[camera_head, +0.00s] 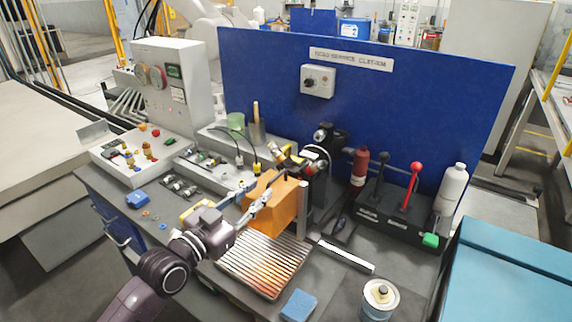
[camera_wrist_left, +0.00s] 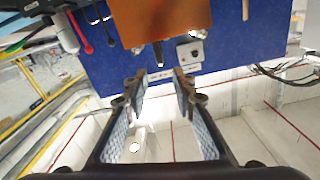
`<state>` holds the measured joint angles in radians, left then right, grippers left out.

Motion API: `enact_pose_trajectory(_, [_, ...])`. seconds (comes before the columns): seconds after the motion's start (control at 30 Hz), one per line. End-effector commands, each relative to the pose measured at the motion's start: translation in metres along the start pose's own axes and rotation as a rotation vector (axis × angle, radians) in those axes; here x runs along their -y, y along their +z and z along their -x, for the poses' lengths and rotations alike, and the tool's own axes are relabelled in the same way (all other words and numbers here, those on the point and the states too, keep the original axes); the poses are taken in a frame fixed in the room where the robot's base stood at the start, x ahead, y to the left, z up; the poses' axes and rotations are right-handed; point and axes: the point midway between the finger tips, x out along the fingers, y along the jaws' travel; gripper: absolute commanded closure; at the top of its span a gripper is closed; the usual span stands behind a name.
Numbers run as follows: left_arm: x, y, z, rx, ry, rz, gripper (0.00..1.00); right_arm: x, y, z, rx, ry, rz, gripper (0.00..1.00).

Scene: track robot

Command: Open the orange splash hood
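The orange splash hood (camera_head: 288,205) stands over the bench in the middle of the head view, behind the slatted metal grate. In the left wrist view, the hood (camera_wrist_left: 160,18) fills the top middle, with a short dark piece (camera_wrist_left: 158,52) projecting below its edge. My left gripper (camera_head: 262,192) is at the left side of the hood in the head view, partly covering it. In the wrist view, the fingertips of the left gripper (camera_wrist_left: 160,80) are apart with nothing between them. Whether a finger touches the hood cannot be told. My right gripper is not in view.
The grate (camera_head: 262,265) lies below the hood. A blue panel (camera_head: 430,110) rises behind. A lever box (camera_head: 395,210), a red bottle (camera_head: 359,167) and a white bottle (camera_head: 452,190) stand right. A tin (camera_head: 379,300) and blue sponge (camera_head: 298,305) are in front.

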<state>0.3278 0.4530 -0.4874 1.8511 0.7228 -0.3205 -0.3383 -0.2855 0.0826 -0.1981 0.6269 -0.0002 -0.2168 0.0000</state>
Motion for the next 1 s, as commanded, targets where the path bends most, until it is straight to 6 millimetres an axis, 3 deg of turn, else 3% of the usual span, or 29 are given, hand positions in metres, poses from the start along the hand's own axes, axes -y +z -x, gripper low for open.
enact_pose_trajectory(0.03, [0.000,0.008,0.000,0.011,-0.001,0.004,0.76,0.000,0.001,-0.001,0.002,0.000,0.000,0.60])
enact_pose_trajectory(0.17, [0.001,0.007,-0.007,0.011,-0.003,0.005,0.76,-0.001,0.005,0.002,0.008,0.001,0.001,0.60])
enact_pose_trajectory(0.5, [0.001,0.006,-0.056,0.011,-0.004,0.005,0.76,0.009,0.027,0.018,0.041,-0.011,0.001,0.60])
enact_pose_trajectory(0.7, [0.001,0.008,-0.073,0.011,-0.004,0.005,0.76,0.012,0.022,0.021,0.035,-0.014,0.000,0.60])
enact_pose_trajectory(1.0, [0.001,0.009,-0.078,0.012,-0.004,0.005,0.76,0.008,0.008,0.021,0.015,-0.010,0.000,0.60])
